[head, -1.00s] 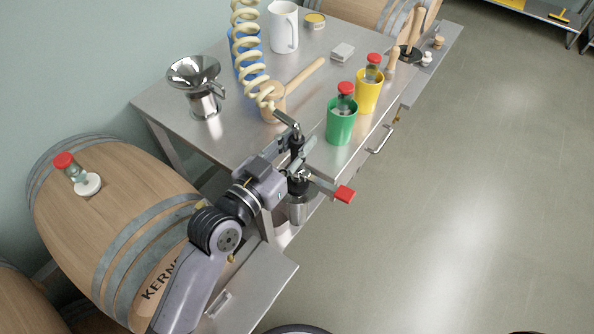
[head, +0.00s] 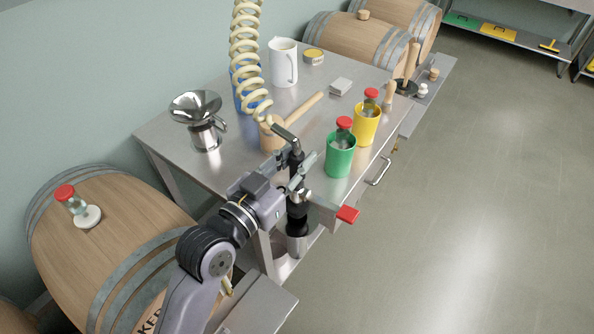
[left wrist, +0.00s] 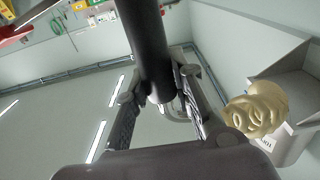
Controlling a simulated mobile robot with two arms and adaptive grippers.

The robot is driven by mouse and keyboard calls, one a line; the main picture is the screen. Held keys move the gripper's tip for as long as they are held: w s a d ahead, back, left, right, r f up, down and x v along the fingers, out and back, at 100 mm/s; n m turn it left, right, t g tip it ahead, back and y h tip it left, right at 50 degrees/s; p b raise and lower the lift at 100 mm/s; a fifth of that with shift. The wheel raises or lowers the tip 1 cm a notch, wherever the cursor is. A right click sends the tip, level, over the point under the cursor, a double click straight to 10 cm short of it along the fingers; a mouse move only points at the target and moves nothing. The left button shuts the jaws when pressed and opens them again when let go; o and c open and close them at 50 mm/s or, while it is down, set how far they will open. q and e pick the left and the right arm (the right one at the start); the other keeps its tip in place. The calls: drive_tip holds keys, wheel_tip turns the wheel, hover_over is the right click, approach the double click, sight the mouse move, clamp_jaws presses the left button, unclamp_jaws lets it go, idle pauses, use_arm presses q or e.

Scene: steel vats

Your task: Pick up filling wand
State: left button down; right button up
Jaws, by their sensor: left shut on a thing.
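In the left wrist view the dark wand shaft (left wrist: 147,45) runs between the two fingers (left wrist: 160,105). The wand's lower end is over or in a steel cup-like holder (head: 297,243); I cannot tell which. A cream coiled hose (head: 247,60) hangs from above toward the wand's top. My right gripper is out of view.
On the steel table (head: 230,165) stand a steel funnel jug (head: 205,125), a wooden mallet (head: 300,108), a green cup (head: 340,155), a yellow cup (head: 366,125) and a white pitcher (head: 283,62). A barrel (head: 110,240) lies at left. The floor (head: 480,200) at right is clear.

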use_arm(q)
wheel_tip(320, 180, up, 15)
drive_tip(key=p, duration=0.1)
idle(0.3)
drive_tip(key=c, duration=1.9)
unclamp_jaws()
drive_tip(key=shift+c, duration=0.2)
clamp_jaws()
